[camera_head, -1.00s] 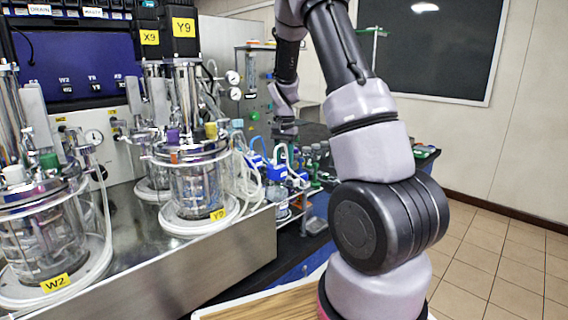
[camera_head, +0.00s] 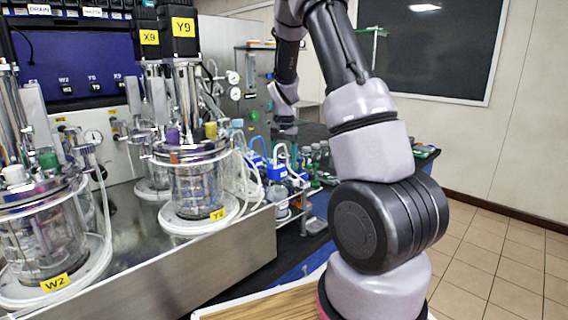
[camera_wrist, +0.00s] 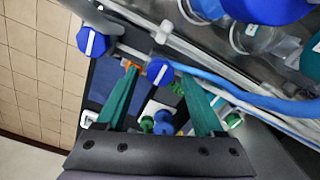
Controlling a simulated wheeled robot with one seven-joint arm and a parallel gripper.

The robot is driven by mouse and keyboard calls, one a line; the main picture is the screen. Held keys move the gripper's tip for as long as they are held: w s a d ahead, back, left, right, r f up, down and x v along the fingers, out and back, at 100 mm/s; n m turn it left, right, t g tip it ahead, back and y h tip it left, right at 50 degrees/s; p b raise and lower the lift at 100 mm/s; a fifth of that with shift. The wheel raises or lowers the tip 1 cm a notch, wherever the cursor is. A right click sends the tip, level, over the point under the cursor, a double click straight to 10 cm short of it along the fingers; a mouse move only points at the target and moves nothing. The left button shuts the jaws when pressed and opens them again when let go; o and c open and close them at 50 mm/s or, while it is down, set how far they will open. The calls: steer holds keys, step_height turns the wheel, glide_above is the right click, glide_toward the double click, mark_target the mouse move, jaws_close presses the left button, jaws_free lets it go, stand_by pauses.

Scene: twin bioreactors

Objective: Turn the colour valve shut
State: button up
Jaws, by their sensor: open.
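A blue round valve knob (camera_wrist: 160,71) with a white bar shows in the wrist view, between the tips of my gripper's two green fingers. My gripper (camera_wrist: 157,77) is open, with a finger on each side of the knob and visible gaps beside it. I cannot tell how deep the fingers reach around it. A second blue knob (camera_wrist: 92,41) with a white bar sits to the upper left, outside the fingers. In the head view my gripper (camera_head: 287,143) hangs over the bench beside the bioreactors, too small there to show its fingers clearly.
A blue tube (camera_wrist: 235,88) runs just right of the fingers. Glassware with blue parts (camera_wrist: 265,10) stands at upper right. In the head view, the glass bioreactor (camera_head: 197,188) stands on a steel platform left of my arm. Tiled floor (camera_head: 500,255) is clear at right.

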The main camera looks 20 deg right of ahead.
step_height(320, 180, up, 11)
stand_by(0.4)
stand_by(0.4)
steer(key=s+a+r+n+t+y, duration=0.25)
steer(key=s+a+r, duration=0.25)
steer(key=s+r, duration=0.65)
steer(key=s+a+r+n+t, duration=0.1)
steer(key=s+a+t, duration=0.1)
steer(key=s, duration=0.5)
steer(key=s+a+r+n+t, duration=0.1)
steer(key=s+a+t, duration=0.1)
steer(key=s, duration=0.6)
steer(key=shift+s+t, duration=0.2)
steer(key=shift+t, duration=0.15)
steer(key=shift+n+h, duration=0.25)
